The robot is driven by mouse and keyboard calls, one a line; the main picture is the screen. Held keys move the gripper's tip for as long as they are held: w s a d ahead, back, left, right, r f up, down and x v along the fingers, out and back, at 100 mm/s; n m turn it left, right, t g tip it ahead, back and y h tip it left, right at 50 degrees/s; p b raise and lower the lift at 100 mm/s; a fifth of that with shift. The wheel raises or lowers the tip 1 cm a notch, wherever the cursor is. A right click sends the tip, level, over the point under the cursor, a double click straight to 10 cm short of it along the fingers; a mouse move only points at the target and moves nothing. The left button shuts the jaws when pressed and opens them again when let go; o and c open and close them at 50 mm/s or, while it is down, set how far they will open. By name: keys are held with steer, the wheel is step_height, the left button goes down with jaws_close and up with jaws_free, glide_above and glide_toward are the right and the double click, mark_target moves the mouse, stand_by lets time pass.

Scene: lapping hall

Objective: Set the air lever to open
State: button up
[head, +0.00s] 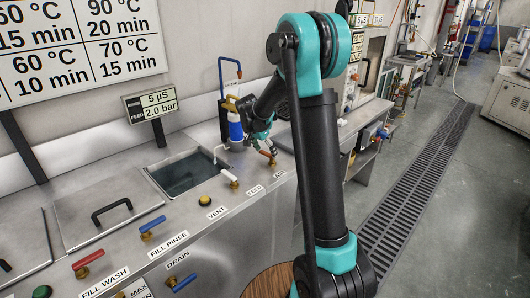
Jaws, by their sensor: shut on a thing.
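The air lever (267,154) is a small orange-red handle on a brass valve at the far right end of the steel counter, above the AIR label (279,174). My gripper (264,146) is at this lever, small and partly dark in the view, with its fingers shut on the handle. My arm comes down to it from the upper right. The lever's exact angle is hard to read because the gripper covers part of it.
A white-handled feed valve (231,176) stands just left of the lever, beside an open basin (188,172). A blue filter housing (236,129) is behind. Blue (152,224) and red (87,259) levers line the counter's front. A floor grate (425,165) runs right.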

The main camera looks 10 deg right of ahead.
steer(key=shift+w+m, duration=0.1)
steer(key=shift+m, duration=0.4)
steer(key=o, duration=1.7)
steer(key=v, duration=1.2)
steer(key=shift+w, duration=0.25)
steer(key=s+d+f+n+y, duration=0.1)
steer(key=s+d+f+n, duration=0.1)
steer(key=s, duration=0.8)
steer(key=s+d+f+n+y, duration=0.1)
steer(key=s+d+f+n, duration=0.2)
steer(key=s, duration=0.8)
steer(key=s+d+f+n+t+y, duration=0.1)
steer(key=s+d+f+n, duration=0.2)
steer(key=s+f+n, duration=0.3)
steer(key=s+f, duration=0.3)
steer(key=s, duration=0.2)
steer(key=shift+s+f+y, duration=0.2)
steer(key=shift+f+y, duration=0.05)
steer(key=shift+y, duration=0.05)
